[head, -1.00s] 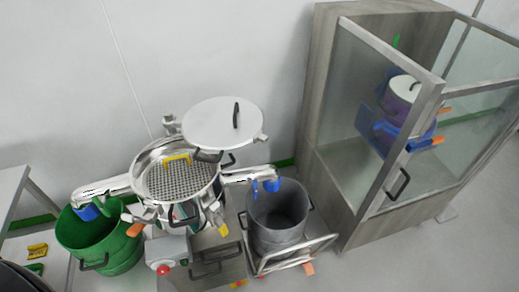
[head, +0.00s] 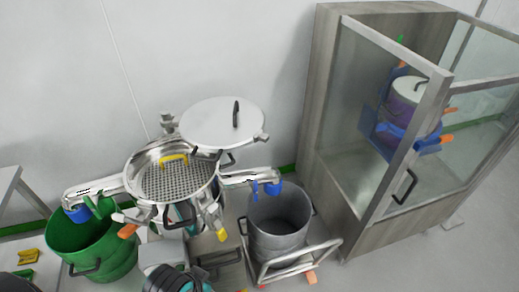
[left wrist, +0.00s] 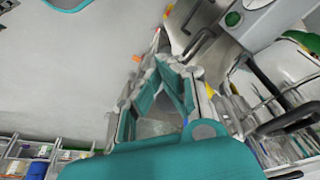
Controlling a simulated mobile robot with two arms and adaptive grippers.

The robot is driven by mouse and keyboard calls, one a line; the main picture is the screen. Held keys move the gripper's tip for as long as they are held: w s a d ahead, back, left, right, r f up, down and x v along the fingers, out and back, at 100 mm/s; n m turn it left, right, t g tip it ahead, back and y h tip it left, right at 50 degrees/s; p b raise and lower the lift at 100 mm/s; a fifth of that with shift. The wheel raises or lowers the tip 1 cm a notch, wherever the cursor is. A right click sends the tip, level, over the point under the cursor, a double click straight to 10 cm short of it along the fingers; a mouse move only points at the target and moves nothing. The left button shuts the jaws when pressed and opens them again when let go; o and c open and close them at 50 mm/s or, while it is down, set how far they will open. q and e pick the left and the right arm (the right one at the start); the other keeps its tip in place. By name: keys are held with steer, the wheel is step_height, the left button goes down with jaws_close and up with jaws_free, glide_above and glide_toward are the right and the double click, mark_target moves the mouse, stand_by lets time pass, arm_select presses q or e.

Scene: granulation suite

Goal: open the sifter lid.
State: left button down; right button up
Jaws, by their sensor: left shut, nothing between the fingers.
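The sifter lid (head: 222,122), a white disc with a black handle, is swung to the right and behind the silver sifter (head: 150,158). It is clear of most of the opening. The sifter's mesh screen (head: 172,184) with a yellow handle (head: 174,159) is exposed. In the left wrist view my left gripper (left wrist: 172,72) has its teal-padded fingers shut with nothing between them, over grey floor beside metal equipment. A teal and black part of mine shows at the bottom of the head view, in front of the sifter. My right gripper is not identifiable in either view.
A green bin (head: 92,246) stands left of the sifter under a spout. A grey bin (head: 279,226) sits on a cart (head: 300,256) to the right. A glass-doored cabinet (head: 330,125) stands further right, holding a purple container (head: 402,106) with a white lid. Open floor lies at the right.

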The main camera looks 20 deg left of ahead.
arm_select(q)
steer(key=w+a+r+m+t+h, duration=0.1)
steer(key=w+r+m+t, duration=0.25)
steer(key=w+m, duration=0.45)
steer(key=w+a+r+m+t+h, duration=0.1)
steer(key=w+r+m+t+h, duration=0.3)
steer(key=w, duration=0.7)
steer(key=w+a+r+m+t+y, duration=0.1)
steer(key=w+r+m+t, duration=0.2)
steer(key=w+r+m, duration=0.5)
steer(key=b+x, duration=0.9)
steer(key=x, duration=0.7)
steer(key=shift+a+f+n, duration=0.25)
steer(key=shift+n, duration=0.15)
steer(key=shift+w, duration=0.1)
